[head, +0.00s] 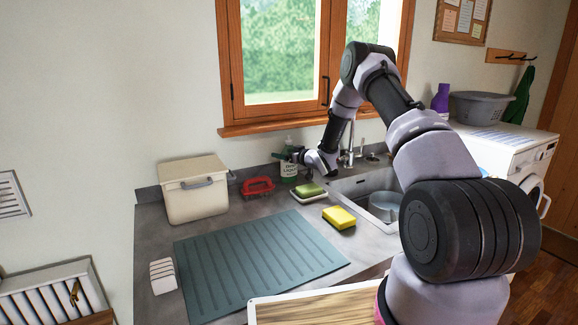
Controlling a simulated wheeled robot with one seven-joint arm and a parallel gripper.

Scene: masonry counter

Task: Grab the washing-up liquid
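The washing-up liquid (289,170) is a green bottle with a pale label. It stands upright at the back of the counter, near the wall and left of the sink. My gripper (288,156) reaches in from the right at the bottle's upper part and overlaps it in the head view. The fingers are small and dark here. I cannot tell whether they touch the bottle or how far apart they are. Part of the bottle is hidden behind my gripper.
A green sponge on a dish (309,192) and a yellow sponge (339,217) lie in front. The sink (350,186) is right; a ribbed mat (255,255) covers the counter's front.

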